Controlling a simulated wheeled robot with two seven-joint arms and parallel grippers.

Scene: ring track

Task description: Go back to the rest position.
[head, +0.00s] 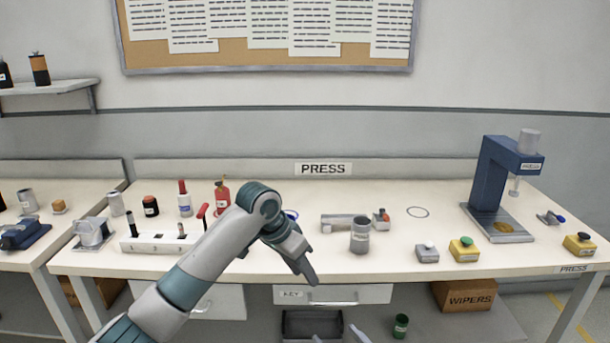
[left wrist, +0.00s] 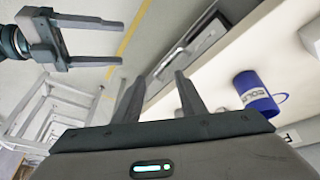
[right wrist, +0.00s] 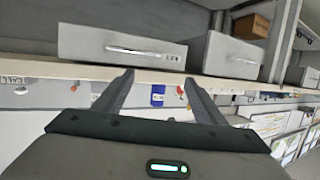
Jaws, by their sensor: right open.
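My left gripper (head: 308,272) is over the front edge of the press bench, above the drawer labelled KEY. In the left wrist view its two fingers (left wrist: 160,88) stand apart with nothing between them. My right gripper (head: 338,337) is lower, in front of the bench; only its fingertips show at the bottom of the head view. It also shows in the left wrist view (left wrist: 105,44), fingers apart and empty. The right wrist view shows the same open, empty fingers (right wrist: 160,85).
The bench top (head: 430,195) holds a grey cup (head: 360,238), button boxes (head: 463,250) and a blue press (head: 492,175). A blue mug (left wrist: 255,92) is near my left gripper. Below are drawers (head: 340,294), a WIPERS box (head: 465,296) and a green cup (head: 401,325).

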